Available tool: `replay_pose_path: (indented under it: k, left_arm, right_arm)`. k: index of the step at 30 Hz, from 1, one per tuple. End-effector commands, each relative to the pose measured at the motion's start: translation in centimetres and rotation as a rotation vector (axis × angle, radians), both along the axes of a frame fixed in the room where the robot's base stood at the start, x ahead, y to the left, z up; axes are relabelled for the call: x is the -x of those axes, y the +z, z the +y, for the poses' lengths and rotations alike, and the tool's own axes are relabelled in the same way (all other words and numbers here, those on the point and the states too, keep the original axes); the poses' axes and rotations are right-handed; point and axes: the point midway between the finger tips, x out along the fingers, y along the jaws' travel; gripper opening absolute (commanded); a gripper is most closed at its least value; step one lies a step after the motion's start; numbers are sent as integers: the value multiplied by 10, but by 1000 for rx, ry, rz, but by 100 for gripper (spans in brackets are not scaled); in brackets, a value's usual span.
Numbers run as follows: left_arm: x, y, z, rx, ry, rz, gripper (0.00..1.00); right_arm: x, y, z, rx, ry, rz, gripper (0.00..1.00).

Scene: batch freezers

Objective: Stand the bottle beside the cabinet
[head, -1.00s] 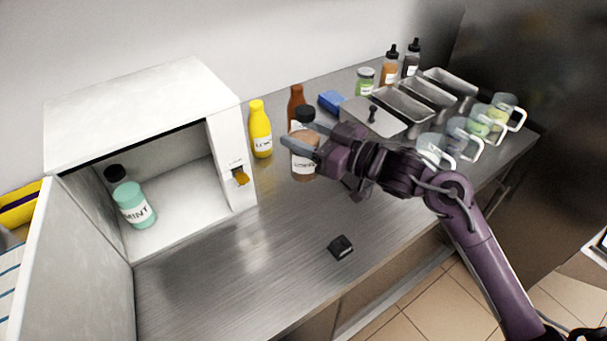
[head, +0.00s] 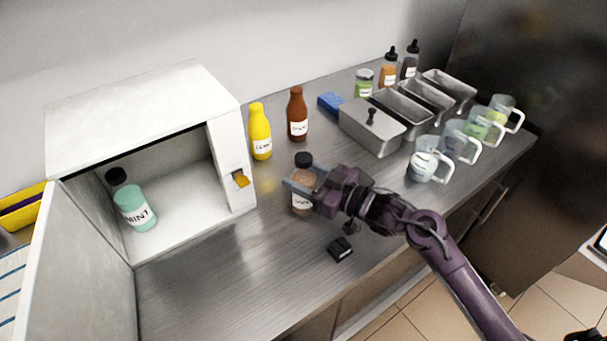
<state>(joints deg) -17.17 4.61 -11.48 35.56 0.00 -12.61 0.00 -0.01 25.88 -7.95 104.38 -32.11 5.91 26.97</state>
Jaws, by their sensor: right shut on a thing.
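The white cabinet (head: 180,100) stands at the left of the counter with its door swung open. A mint-green bottle (head: 134,207) with a dark cap stands inside it, labelled MINT. My right gripper (head: 302,187) is shut around a brown bottle (head: 302,205) with a black cap, right of the cabinet. The bottle looks upright; its label is partly hidden by the gripper. I cannot tell whether its base touches the counter. A yellow bottle (head: 260,133) stands close to the cabinet's right side, and a red-brown bottle (head: 297,115) stands behind. My left gripper does not show.
A small black block (head: 339,248) lies on the counter (head: 240,280) in front. Metal trays (head: 372,125), a blue sponge (head: 331,103), clear mugs (head: 424,165) and sauce bottles (head: 389,68) stand at the right and back. The counter before the cabinet is clear.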

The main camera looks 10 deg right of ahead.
Motion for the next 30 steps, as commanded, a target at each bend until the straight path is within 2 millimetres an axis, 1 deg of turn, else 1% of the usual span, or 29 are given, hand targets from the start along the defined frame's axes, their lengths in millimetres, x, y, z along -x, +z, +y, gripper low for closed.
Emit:
replay_pose_path:
  k: [2,3,8,15,18,20,23,30]
  left_arm:
    - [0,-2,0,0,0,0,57]
    - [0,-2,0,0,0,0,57]
    - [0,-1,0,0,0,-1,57]
    - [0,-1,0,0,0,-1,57]
    - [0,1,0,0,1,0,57]
    - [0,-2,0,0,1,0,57]
    - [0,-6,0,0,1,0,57]
    - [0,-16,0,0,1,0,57]
  right_arm:
    - [0,-2,0,-1,0,-2,16]
    - [0,-3,0,0,0,0,54]
    - [0,-2,0,1,0,1,74]
    - [0,-2,0,1,0,1,74]
    - [0,2,0,1,0,-1,74]
    - [4,-2,-5,2,-1,2,74]
    - [16,-3,-16,4,-2,3,74]
    - [53,-4,-53,4,-2,4,74]
